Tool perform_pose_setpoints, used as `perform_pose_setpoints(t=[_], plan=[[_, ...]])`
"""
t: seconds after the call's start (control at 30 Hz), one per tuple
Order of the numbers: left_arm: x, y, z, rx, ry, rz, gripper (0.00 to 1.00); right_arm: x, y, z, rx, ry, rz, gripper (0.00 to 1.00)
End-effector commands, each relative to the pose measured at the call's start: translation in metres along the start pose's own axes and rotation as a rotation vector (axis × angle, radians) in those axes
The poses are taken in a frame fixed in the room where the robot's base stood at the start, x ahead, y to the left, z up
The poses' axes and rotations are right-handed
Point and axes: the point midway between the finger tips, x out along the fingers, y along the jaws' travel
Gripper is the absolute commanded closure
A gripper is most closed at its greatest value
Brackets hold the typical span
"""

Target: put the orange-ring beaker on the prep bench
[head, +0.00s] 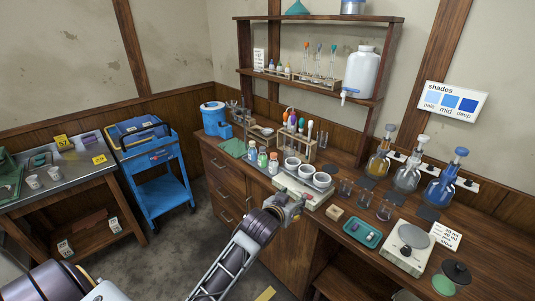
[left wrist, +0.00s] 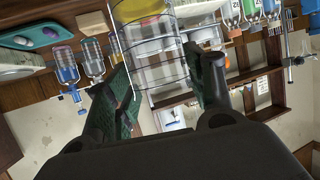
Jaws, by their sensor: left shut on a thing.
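My left gripper (head: 291,206) is at the front edge of the wooden counter, just in front of the white unit with the white cups. In the left wrist view its fingers (left wrist: 165,90) are closed around a clear beaker (left wrist: 155,70) with dark lines across its wall. I take it as the orange-ring beaker; its ring is not clear to me. The beaker is hard to make out in the head view. A metal-topped bench (head: 60,180) stands at the far left; I cannot read its labels to tell whether it is the prep bench. My right gripper is not in view.
A blue cart (head: 165,190) stands between the metal-topped bench and the wooden counter (head: 345,215). The counter holds small glasses (head: 365,200), a green tray (head: 362,232), a scale (head: 408,250) and flasks (head: 406,175). Bare floor lies in front of the cart.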

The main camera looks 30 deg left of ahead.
Motion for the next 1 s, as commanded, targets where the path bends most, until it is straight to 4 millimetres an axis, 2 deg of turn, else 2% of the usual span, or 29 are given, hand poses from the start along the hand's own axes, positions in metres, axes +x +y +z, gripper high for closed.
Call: perform_pose_setpoints(t=[0.63,1.0], plan=[[-0.015,-0.004,0.1,-0.004,-0.004,-0.007,0.92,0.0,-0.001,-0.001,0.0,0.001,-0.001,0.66],[-0.023,-0.004,0.126,-0.004,0.0,-0.007,0.92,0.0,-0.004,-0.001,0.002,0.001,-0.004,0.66]])
